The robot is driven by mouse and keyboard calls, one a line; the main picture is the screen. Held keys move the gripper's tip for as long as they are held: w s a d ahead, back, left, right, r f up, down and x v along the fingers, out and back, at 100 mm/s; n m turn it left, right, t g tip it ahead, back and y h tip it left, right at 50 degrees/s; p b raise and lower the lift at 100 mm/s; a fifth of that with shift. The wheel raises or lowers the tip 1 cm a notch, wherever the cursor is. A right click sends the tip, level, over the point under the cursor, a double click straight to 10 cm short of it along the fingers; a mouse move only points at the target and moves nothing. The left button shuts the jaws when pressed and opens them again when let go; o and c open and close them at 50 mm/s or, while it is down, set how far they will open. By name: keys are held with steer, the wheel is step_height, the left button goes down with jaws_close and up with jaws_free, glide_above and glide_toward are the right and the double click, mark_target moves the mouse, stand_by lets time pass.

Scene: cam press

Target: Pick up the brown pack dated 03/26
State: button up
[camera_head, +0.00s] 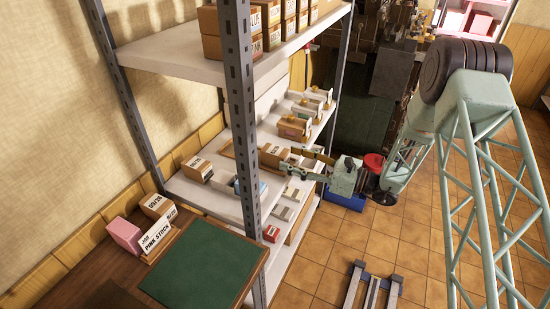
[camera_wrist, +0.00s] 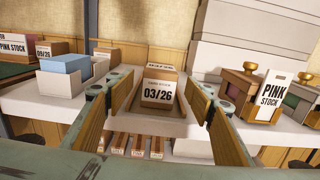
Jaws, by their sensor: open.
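The brown pack dated 03/26 (camera_wrist: 158,92) sits upright on a shallow wooden tray (camera_wrist: 176,112) on the white shelf, its label facing the wrist camera. In the head view a brown pack (camera_head: 273,155), which appears to be the same one, stands beyond the fingers. My gripper (camera_wrist: 160,98) is open, with one wood-faced finger on each side of the pack in the wrist view. I see no contact with it. In the head view my gripper (camera_head: 301,162) reaches in over the shelf edge from the right.
A white bin with a blue pack (camera_wrist: 66,77) stands left of the tray. A PINK STOCK holder (camera_wrist: 256,95) with a brass knob stands to its right. An upper shelf (camera_head: 190,52) and a grey post (camera_head: 243,120) frame the space. Smaller packs (camera_wrist: 137,147) sit below.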

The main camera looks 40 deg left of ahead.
mark_target(275, 153)
steer(key=shift+s+a, duration=0.15)
steer(key=shift+a, duration=0.75)
steer(key=shift+s+a+b, duration=0.2)
steer(key=shift+s+a, duration=0.05)
steer(key=shift+a, duration=1.05)
steer(key=shift+s+a+b, duration=0.2)
steer(key=shift+s+a, duration=0.05)
steer(key=shift+a, duration=1)
steer(key=c, duration=1.1)
